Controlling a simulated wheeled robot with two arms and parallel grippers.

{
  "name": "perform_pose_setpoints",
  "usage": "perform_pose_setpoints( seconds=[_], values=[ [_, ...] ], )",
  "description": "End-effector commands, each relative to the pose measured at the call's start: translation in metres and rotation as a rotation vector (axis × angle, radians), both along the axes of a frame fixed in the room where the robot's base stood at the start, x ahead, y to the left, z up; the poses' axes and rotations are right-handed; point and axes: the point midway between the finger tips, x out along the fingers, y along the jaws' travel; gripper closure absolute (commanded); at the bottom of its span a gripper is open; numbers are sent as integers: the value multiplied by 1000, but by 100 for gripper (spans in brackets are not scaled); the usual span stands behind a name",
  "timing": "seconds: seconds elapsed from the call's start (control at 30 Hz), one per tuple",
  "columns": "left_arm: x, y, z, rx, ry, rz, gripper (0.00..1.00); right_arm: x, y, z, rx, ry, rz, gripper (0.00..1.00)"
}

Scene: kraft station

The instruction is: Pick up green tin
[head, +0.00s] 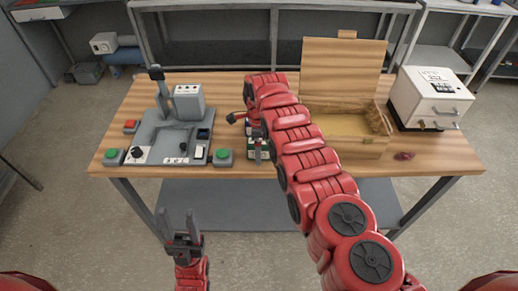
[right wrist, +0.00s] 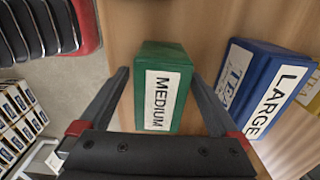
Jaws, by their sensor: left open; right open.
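The green tin (right wrist: 143,58) with a white label reading MEDIUM stands out in the right wrist view. My right gripper (right wrist: 160,84) is open, with one finger on each side of the tin; I cannot tell whether they touch it. In the head view the right arm reaches over the table and hides most of the tin and its surroundings. My left gripper (head: 179,222) is open and empty, in front of the table's near edge and away from the tin.
A blue tin (right wrist: 257,75) labelled LARGE stands right of the green one. On the wooden table (head: 125,100) are a grey machine (head: 172,135) with green buttons on the left, an open wooden box (head: 350,143) and a white device (head: 430,95) on the right. Shelves stand behind.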

Motion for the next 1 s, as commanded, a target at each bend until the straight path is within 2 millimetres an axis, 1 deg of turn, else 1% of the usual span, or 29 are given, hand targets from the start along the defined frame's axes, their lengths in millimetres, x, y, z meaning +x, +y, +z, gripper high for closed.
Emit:
perform_pose_setpoints(
  seconds=[0.07,0.1,0.17,0.3,0.57,0.6,0.63,1.0],
  values=[
    [0,0,0,0,0,0,50,0,0,1,0,-1,-1,3],
    [0,0,0,0,0,0,50,0,0,1,0,-1,-1,6],
    [0,0,0,0,0,0,50,0,0,1,0,-1,-1,17],
    [0,0,0,0,0,0,50,0,0,1,0,-1,-1,42],
    [0,0,0,0,0,0,50,0,0,1,0,-1,-1,89],
    [0,0,0,0,0,0,50,0,0,1,0,-1,-1,96],
    [0,0,0,0,0,0,50,0,0,1,0,-1,-1,100],
    [0,0,1,0,0,0,50,1,0,4,1,-2,-1,100]
  ],
)
